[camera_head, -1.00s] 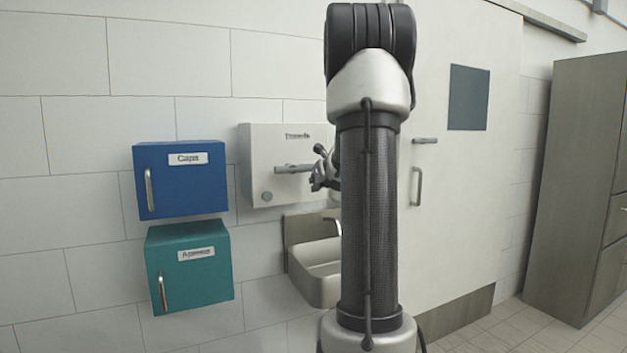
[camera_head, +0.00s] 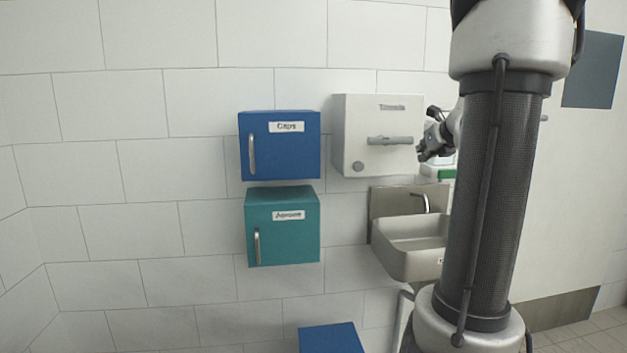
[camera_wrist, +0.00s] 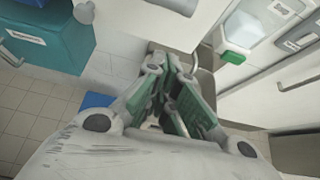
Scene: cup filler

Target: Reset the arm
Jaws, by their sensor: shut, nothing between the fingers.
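My gripper (camera_head: 424,152) is at the right end of the white dispenser's grey bar in the head view, above the sink; I cannot tell whether it touches the bar. In the wrist view its green-padded fingers (camera_wrist: 172,84) come together, shut and empty, over the sink area. My arm stands upright at the right of the head view and hides part of the wall and door behind it.
A white wall dispenser (camera_head: 352,112) hangs above a grey sink (camera_head: 405,262). A blue cabinet (camera_head: 281,160) and a teal cabinet (camera_head: 285,240) are on the wall to the left. A blue box (camera_head: 330,340) is low down. A green-and-white dispenser (camera_wrist: 236,42) is beside the sink.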

